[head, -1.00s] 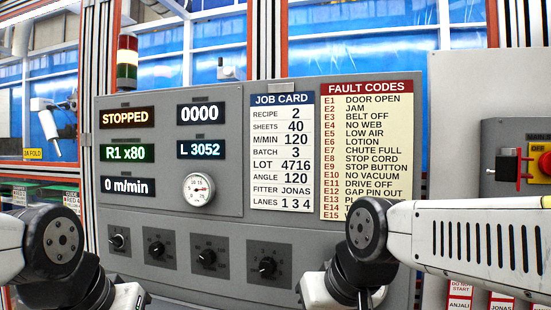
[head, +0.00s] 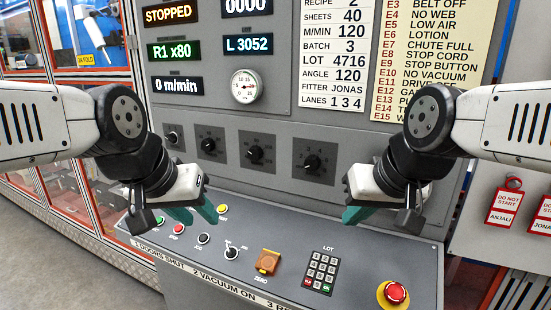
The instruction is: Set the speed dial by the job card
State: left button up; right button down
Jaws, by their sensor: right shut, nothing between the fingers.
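The job card (head: 341,58) on the grey panel reads M/MIN 120. Below it is a row of black dials; their small scales are hard to read. The third dial (head: 254,154) has a numbered scale; the fourth dial (head: 312,163) is to its right, and the second dial (head: 208,145) and first dial (head: 174,138) are to its left. The display (head: 176,86) reads 0 m/min. My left gripper (head: 194,214) is below the first two dials, its teal fingers apart and empty. My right gripper (head: 352,215) is shut and empty, below and right of the fourth dial.
A sloping console below carries coloured buttons (head: 179,229), a small lever (head: 231,252), an orange ZERO button (head: 268,260), a LOT keypad (head: 322,271) and a red emergency stop (head: 395,293). A round gauge (head: 244,86) is above the dials. Space before the middle dials is clear.

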aim_at(255, 153)
jog(key=k+l+u, duration=0.15)
jog(key=u, duration=0.3)
jog(key=k+u, duration=0.25)
jog(key=u, duration=0.2)
